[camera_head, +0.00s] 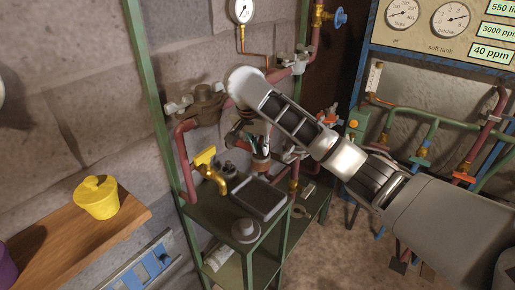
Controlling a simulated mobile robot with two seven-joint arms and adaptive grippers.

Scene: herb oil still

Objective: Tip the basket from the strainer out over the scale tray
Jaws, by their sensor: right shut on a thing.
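My right arm reaches in from the right, and its wrist hides part of the pipework behind. My right gripper (262,150) points down below the wrist and is small and partly hidden. It is shut on a small reddish-brown piece (262,164), which may be the basket; its shape is hard to make out. This piece is above the back edge of a dark, shallow, rectangular tray (259,197), likely the scale tray, on the green stand. A brown, flanged pipe body (206,102), possibly the strainer, sits at the upper left of the stand. My left gripper is out of view.
A yellow tap (208,170) sticks out left of the tray. A round grey piece (245,230) stands in front of it. Green posts (158,100) frame the stand. A yellow lidded pot (97,198) is on the wooden shelf (75,235). A gauge panel (427,25) is at right.

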